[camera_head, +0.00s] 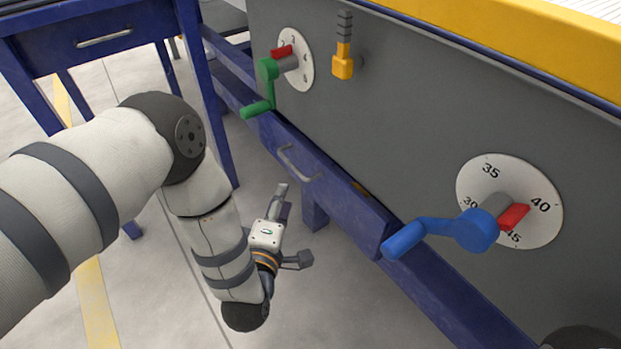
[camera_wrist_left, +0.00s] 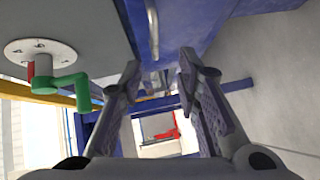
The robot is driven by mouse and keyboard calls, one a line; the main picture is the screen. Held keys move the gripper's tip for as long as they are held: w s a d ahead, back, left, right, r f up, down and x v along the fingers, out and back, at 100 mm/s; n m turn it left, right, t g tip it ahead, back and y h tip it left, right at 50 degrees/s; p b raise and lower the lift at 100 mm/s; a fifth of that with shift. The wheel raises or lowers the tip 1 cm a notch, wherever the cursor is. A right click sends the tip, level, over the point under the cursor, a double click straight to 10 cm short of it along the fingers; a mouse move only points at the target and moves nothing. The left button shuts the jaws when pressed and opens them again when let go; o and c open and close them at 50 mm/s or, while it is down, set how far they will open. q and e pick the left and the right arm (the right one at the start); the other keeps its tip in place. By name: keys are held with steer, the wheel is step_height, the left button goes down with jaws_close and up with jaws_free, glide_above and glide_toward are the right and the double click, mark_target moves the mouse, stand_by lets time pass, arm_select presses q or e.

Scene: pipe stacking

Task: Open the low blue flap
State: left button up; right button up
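The low blue flap (camera_head: 336,196) is a long blue front under the grey panel, with a metal bar handle (camera_head: 298,163). It looks closed. In the left wrist view the flap (camera_wrist_left: 185,22) is at the top, with its handle (camera_wrist_left: 153,32) beyond my fingertips, between their lines. My left gripper (camera_head: 291,229) is open and empty, below and in front of the flap, its fingers apart from the handle. In the left wrist view the left gripper (camera_wrist_left: 160,78) shows both fingers spread. My right gripper is not in view.
A green crank (camera_head: 262,90) and a blue crank (camera_head: 440,232) with dials stick out of the grey panel (camera_head: 400,110). A blue table (camera_head: 100,35) with a drawer stands at the upper left. The floor below my gripper is clear.

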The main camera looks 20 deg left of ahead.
mark_target(290, 166)
arm_select(q)
steer(key=b+x, duration=0.1)
steer(key=x, duration=0.2)
steer(key=b+x, duration=0.2)
steer(key=x, duration=0.2)
steer(key=b+x, duration=0.1)
steer(key=x, duration=0.3)
steer(key=shift+w+a+r+b, duration=0.15)
steer(key=shift+a+r+b, duration=0.1)
steer(key=shift+r+b, duration=0.1)
steer(key=shift+w, duration=0.35)
steer(key=shift+r, duration=0.1)
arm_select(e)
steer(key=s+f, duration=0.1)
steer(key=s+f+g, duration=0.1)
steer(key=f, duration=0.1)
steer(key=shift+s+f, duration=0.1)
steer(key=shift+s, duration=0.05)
arm_select(q)
jaws_close()
